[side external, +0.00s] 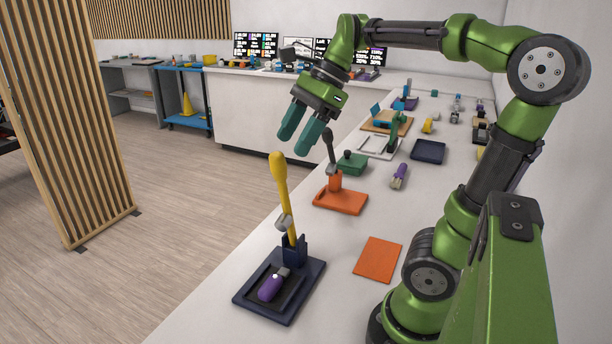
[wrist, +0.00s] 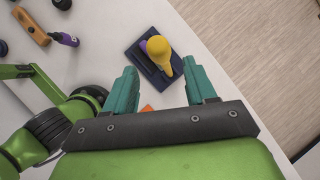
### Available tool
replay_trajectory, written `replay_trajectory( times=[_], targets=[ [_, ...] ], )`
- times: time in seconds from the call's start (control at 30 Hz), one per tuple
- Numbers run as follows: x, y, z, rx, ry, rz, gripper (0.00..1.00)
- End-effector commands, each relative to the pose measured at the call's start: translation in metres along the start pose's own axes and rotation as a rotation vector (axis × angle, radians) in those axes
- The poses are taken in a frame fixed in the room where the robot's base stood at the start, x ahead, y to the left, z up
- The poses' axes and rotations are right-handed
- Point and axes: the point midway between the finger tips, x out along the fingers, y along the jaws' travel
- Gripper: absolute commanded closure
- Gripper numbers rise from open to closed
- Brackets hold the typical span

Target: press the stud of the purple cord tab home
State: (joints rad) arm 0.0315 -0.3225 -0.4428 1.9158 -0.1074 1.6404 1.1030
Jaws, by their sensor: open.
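The purple cord tab (side external: 268,290) lies in the recess of a navy press base (side external: 246,303), with a pale dot and a grey end on it. A yellow lever handle (side external: 281,190) stands nearly upright from the base, with a grey block on its lower part. In the wrist view, the round yellow handle end (wrist: 158,47) hides much of the navy base (wrist: 163,84), and a bit of purple (wrist: 142,46) shows beside it. My gripper (side external: 297,142) is open and empty, above and apart from the handle; its teal fingers also show in the wrist view (wrist: 160,75).
An orange press (side external: 343,201) with a dark lever stands behind the navy one. A flat orange sheet (side external: 378,259) lies to the right. A second purple piece (side external: 399,176), a green block (side external: 352,163) and a navy tray (side external: 428,151) lie farther back. The counter's left edge is close.

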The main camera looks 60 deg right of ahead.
Motion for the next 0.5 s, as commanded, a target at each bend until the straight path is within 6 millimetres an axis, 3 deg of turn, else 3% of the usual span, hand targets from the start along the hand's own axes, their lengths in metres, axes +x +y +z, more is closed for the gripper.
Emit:
replay_trajectory(
  times=[0.2,0.5],
  targets=[
    [-0.053,-0.001,0.0,0.001,0.0,-0.005,0.44],
    [-0.09,0.0,0.0,0.0,0.0,-0.001,0.44]
  ],
)
